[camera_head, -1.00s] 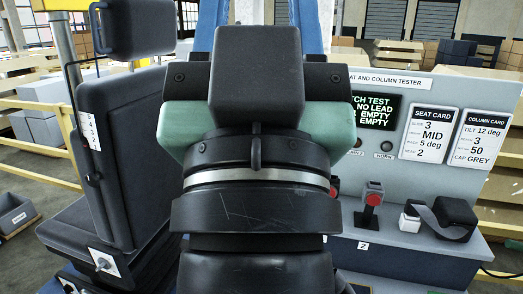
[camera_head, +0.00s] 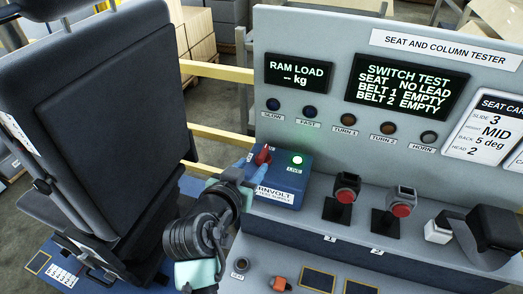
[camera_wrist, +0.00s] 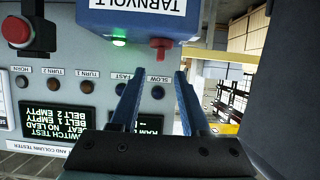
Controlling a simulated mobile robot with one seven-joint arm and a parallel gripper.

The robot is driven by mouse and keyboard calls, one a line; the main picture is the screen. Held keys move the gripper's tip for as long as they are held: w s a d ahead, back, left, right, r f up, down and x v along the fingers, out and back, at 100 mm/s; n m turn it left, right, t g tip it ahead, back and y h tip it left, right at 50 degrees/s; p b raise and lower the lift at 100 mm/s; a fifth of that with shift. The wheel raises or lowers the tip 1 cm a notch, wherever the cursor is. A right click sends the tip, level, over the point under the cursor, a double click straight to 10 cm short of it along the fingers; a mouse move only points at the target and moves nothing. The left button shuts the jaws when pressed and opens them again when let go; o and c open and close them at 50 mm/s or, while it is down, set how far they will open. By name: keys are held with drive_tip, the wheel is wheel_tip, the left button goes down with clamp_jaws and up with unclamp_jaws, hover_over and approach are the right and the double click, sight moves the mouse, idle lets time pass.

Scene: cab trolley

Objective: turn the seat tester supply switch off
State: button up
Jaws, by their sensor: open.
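The seat tester supply is a blue box (camera_head: 288,178) on the tester's ledge, with a partly hidden white name label. Its red switch (camera_head: 263,155) stands on the left of the top, beside a lit green lamp (camera_head: 297,160) labelled LIVE. My gripper (camera_head: 246,163) is at the box's left end, close to the switch; my wrist hides part of the box. In the wrist view, which is upside down, my gripper (camera_wrist: 159,74) is open and empty. The red switch (camera_wrist: 160,46) shows just beyond the fingertips, between their lines. I cannot tell whether a finger touches it.
The tester panel (camera_head: 350,130) rises behind the box, with displays and a row of round buttons. Two red-buttoned buckles (camera_head: 343,190) on stands are to the right. A dark seat (camera_head: 100,130) stands close on the left of my arm.

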sight(262, 155)
drive_tip(key=shift+p+x, duration=0.5)
drive_tip(key=shift+x, duration=3.5)
clamp_jaws()
